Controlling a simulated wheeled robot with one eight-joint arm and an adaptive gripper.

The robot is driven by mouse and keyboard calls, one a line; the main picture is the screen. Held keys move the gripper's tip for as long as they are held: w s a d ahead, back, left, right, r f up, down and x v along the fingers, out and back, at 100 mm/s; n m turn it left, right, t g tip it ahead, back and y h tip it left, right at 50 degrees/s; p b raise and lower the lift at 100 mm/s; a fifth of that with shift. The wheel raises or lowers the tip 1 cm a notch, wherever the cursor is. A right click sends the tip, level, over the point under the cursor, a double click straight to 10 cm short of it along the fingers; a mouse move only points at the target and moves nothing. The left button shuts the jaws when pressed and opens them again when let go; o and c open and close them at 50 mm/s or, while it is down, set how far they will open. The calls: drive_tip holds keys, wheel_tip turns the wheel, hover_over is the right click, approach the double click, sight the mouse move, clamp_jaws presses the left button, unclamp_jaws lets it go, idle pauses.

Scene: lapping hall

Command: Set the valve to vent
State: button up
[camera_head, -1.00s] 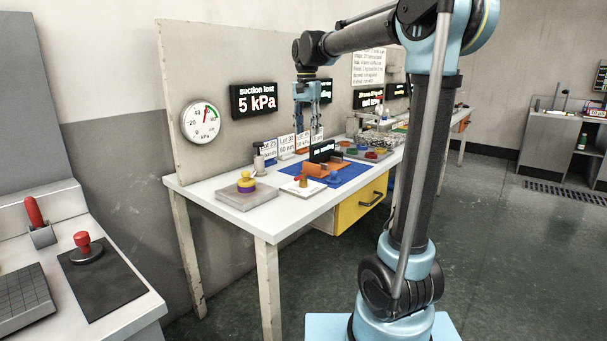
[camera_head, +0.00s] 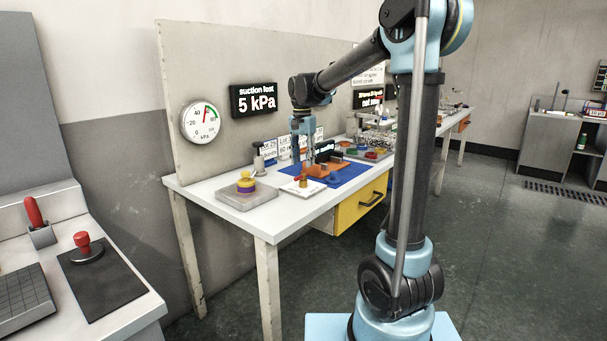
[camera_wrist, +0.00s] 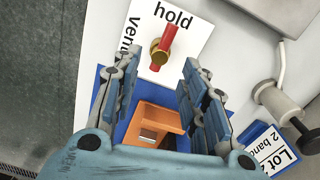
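The valve has a red lever (camera_wrist: 168,40) on a brass body (camera_wrist: 158,55), fixed on a white plate (camera_wrist: 195,40). The plate is printed "hold" and "vent". In the wrist view the lever's upper end points at "hold"; "vent" is on the left side. In the head view the plate (camera_head: 291,189) lies near the table's front edge, with the red lever (camera_head: 301,178) on top. My gripper (camera_wrist: 158,80) is open and empty, its fingers apart. The valve appears beyond the fingertips, between their lines. In the head view my gripper (camera_head: 303,160) is above and just behind the valve.
An orange bracket (camera_wrist: 150,121) stands on a blue mat (camera_head: 350,178) under the gripper. A grey block (camera_head: 232,202) with a yellow and purple piece sits left of the valve. Lot cards and a small grey post (camera_head: 258,163) stand behind. A wall display (camera_head: 254,99) reads "suction lost 5 kPa".

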sight(301, 178)
drive_tip(key=shift+f, duration=2.7)
